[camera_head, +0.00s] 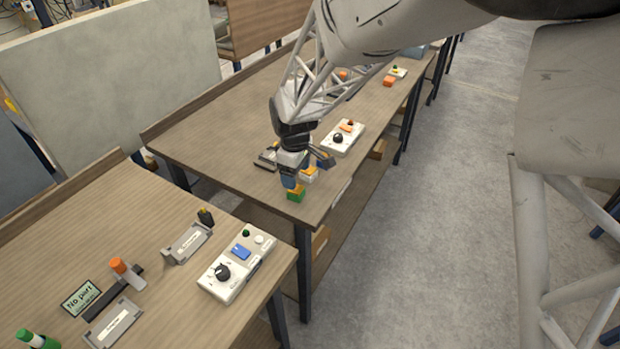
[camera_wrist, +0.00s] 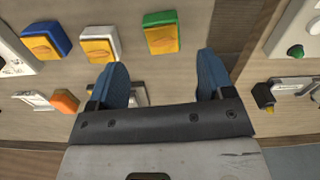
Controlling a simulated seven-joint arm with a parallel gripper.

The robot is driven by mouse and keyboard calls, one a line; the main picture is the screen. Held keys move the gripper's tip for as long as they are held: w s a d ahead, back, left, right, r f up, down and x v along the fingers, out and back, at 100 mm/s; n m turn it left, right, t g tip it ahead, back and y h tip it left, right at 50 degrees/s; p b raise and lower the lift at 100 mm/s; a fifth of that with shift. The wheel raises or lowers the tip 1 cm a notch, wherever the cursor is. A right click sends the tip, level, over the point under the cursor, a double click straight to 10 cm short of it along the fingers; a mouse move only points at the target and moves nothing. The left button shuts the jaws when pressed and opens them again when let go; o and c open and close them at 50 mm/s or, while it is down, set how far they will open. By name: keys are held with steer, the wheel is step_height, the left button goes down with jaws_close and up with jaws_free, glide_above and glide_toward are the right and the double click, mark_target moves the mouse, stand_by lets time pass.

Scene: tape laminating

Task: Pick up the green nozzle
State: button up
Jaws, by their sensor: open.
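The green nozzle appears to be the green block with a yellow-orange top (camera_wrist: 160,32), near the table corner; it also shows in the head view (camera_head: 296,195). My gripper (camera_wrist: 163,65) is open and empty, with two blue fingertips apart. In the wrist view the green block lies just beyond the gap between the fingertips. In the head view my gripper (camera_head: 306,171) is close over the blocks; contact cannot be told.
A white block (camera_wrist: 100,44) and a blue block (camera_wrist: 45,40), both yellow-topped, stand beside the green one. A white control box (camera_head: 342,138) stands behind. The near table holds another control box (camera_head: 236,272) and a green cylinder (camera_head: 37,340).

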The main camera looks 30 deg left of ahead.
steer(key=shift+f, duration=0.55)
steer(key=shift+s+f, duration=0.15)
steer(key=shift+f, duration=2.45)
steer(key=c, duration=1.1)
steer(key=shift+o, duration=0.2)
steer(key=shift+r, duration=5)
